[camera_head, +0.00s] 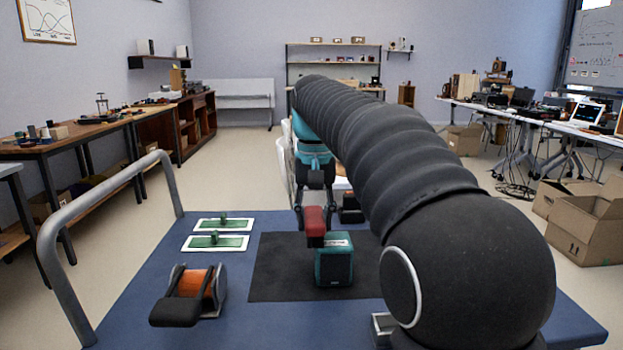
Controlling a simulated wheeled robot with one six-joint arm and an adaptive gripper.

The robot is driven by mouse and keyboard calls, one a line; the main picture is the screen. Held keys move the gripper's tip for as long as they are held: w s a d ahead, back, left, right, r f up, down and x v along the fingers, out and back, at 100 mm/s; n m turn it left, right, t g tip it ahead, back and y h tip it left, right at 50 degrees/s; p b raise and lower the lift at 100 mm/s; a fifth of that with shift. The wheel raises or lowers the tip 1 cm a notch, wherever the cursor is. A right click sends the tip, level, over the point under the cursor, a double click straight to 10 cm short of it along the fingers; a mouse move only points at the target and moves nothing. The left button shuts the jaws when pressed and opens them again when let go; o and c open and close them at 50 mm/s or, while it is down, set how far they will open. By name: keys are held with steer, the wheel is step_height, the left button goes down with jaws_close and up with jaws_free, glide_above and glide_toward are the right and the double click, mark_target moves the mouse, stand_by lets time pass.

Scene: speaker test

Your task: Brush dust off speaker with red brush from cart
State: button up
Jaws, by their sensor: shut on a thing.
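My gripper (314,198) points down over the blue cart top (245,329) and is shut on the red brush (315,216). The brush has a red upper part and a darker, brownish lower part. Its lower end is at the upper left edge of the small teal speaker (334,264). I cannot tell whether it touches the speaker. The speaker stands upright on a black mat (279,272), its dark front facing me. Dust is too fine to make out. My arm covers the right part of the mat.
Left of the mat lie two white-and-green boards (221,243) and an orange spool on a dark holder (198,287). A grey handle (108,196) rises along the cart's left edge. A small dark object (350,210) stands behind the speaker. Cardboard boxes (583,222) are on the floor at right.

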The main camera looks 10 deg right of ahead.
steer(key=shift+d+r, duration=0.1)
steer(key=shift+r, duration=3.95)
